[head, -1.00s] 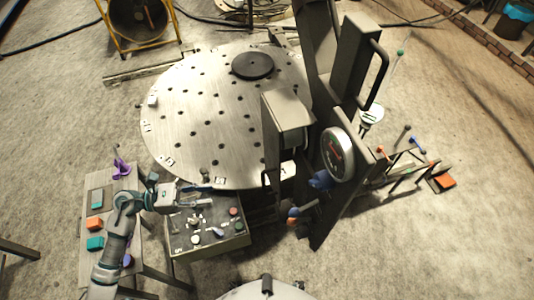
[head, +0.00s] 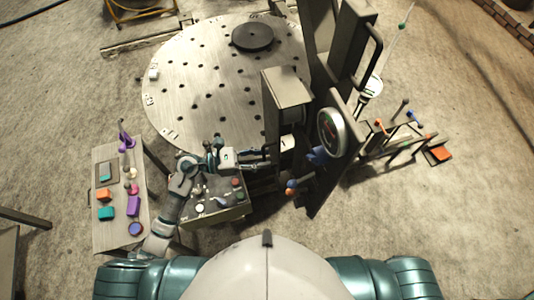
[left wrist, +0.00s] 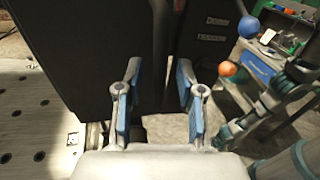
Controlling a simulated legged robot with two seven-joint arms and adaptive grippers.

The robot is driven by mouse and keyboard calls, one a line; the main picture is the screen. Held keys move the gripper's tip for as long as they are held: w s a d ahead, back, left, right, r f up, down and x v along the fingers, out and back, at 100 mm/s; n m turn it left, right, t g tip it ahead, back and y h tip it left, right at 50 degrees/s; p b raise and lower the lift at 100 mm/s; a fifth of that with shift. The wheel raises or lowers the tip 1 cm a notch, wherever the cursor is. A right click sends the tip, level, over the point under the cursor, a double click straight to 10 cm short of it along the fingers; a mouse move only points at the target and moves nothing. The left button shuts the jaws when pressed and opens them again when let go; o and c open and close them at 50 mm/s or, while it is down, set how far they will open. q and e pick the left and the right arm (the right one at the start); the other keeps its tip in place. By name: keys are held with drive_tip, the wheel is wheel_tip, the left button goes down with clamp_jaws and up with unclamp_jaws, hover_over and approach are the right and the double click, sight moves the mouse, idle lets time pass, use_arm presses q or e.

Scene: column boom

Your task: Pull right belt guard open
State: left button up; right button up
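The column machine carries dark grey guard-like housings. The right, taller one (head: 346,45) has a black bar handle (head: 374,55) on its right side and looks shut. A lower boxy housing (head: 287,88) stands left of it; I cannot tell which is named the belt guard. My left gripper (head: 266,159) reaches right, to the front left of the lower housing, where a vertical handle was visible. In the left wrist view my left gripper (left wrist: 157,75) is open, with a dark vertical bar (left wrist: 160,45) between its fingertips in line of sight. Contact is not clear. My right gripper is not in view.
A control box (head: 222,208) lies under my left forearm. A perforated round table (head: 200,70) is behind. A side table (head: 104,232) with coloured blocks stands left.

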use_arm(q)
drive_tip(key=shift+w+d, duration=0.1)
drive_tip(key=shift+d, duration=0.2)
drive_tip(key=shift+w, duration=0.15)
drive_tip(key=shift+a, duration=0.1)
drive_tip(key=shift+d, duration=0.35)
clamp_jaws()
